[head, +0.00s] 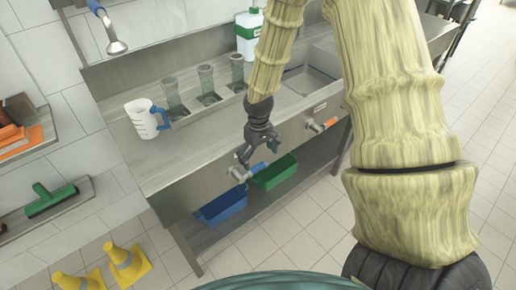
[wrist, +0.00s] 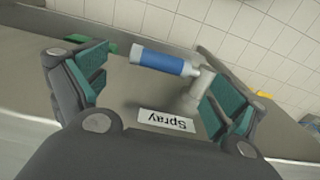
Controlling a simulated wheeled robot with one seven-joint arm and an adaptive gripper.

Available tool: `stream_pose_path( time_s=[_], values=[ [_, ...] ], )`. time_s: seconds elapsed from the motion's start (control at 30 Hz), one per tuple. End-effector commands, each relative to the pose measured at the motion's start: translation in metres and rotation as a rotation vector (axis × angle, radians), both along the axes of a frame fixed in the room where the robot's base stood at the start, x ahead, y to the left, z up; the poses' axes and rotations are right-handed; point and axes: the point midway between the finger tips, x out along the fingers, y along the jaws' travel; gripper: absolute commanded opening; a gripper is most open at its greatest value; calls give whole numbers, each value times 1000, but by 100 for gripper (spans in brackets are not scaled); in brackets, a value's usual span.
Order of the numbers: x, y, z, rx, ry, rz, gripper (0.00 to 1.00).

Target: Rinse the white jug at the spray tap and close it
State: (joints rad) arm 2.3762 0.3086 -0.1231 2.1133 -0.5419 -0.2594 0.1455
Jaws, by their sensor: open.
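The white jug (head: 146,119) with a blue handle stands upright on the steel counter, left of the three clear cups, in the head view. A spray head (head: 116,46) hangs from a blue-gripped hose above the counter's left end. The spray tap's blue lever handle (wrist: 158,60) and metal body (wrist: 193,92) are on the front panel above a "Spray" label (wrist: 166,120). The blue handle also shows in the head view (head: 257,167). My gripper (wrist: 158,85) is open at this tap, with the handle and body between its fingers in the wrist view. I cannot tell whether they touch.
A second tap with an orange handle (head: 329,123) is on the panel to the right, near a sink basin (head: 318,75). Blue (head: 222,206) and green (head: 274,172) bins sit below the counter. A white-green bottle (head: 248,38) stands behind. Yellow cones (head: 127,264) are on the floor.

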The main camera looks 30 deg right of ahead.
Motion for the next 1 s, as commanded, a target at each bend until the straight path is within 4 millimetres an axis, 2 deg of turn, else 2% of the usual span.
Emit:
stream_pose_path(
  time_s=[0.4,0.6,0.9,0.93,1.0],
  values=[
    [0,2,-40,0,2,3,96],
    [1,2,-49,0,0,1,96],
    [1,2,-50,0,0,1,96],
    [1,2,-50,0,0,1,95],
    [1,2,-50,0,0,2,82]
  ],
)
